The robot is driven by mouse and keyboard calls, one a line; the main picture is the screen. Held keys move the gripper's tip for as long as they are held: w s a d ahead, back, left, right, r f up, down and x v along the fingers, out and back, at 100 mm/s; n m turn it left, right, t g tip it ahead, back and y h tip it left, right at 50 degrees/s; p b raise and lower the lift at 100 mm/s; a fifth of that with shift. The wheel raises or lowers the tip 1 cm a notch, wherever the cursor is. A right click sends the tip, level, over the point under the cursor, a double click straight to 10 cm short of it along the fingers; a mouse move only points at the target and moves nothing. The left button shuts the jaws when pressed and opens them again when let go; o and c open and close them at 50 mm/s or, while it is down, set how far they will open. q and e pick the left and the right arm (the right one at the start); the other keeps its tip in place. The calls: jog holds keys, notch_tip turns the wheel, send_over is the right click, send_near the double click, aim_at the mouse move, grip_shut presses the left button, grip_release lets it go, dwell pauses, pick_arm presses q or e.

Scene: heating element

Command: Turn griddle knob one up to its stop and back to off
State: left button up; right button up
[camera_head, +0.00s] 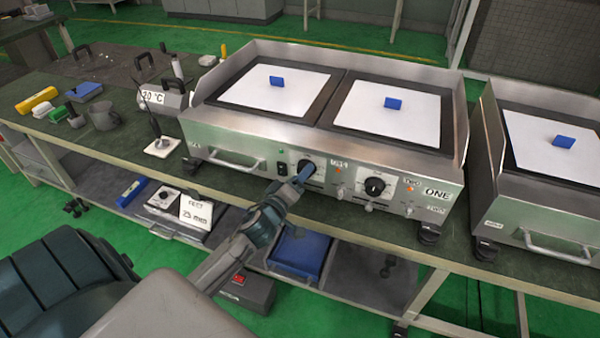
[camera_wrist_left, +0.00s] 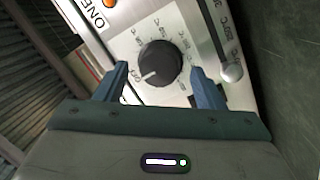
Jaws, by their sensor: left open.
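A round black griddle knob (camera_head: 306,167) sits on the steel front panel of the large griddle (camera_head: 240,150), left of a second black knob (camera_head: 375,186). My left gripper (camera_head: 301,176) is at the left knob. In the left wrist view the black knob (camera_wrist_left: 159,64) lies between the blue fingers of my open left gripper (camera_wrist_left: 160,86), with a gap visible on each side. The knob's white pointer line is directed at the OFF mark (camera_wrist_left: 135,77). A label reading ONE (camera_wrist_left: 97,18) and an orange lamp (camera_wrist_left: 107,3) are near it. My right gripper is not in view.
A metal lever (camera_wrist_left: 231,70) sticks out beside the knob. A drawer handle (camera_head: 232,160) juts out left of the gripper. A second griddle (camera_head: 545,190) stands at the right. Below, a lower shelf holds a blue bin (camera_head: 298,252).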

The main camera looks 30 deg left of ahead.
pick_arm(q)
jog(key=shift+w, duration=0.35)
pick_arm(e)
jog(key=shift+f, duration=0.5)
pick_arm(q)
jog(key=c, duration=1)
jog(key=shift+o, duration=0.2)
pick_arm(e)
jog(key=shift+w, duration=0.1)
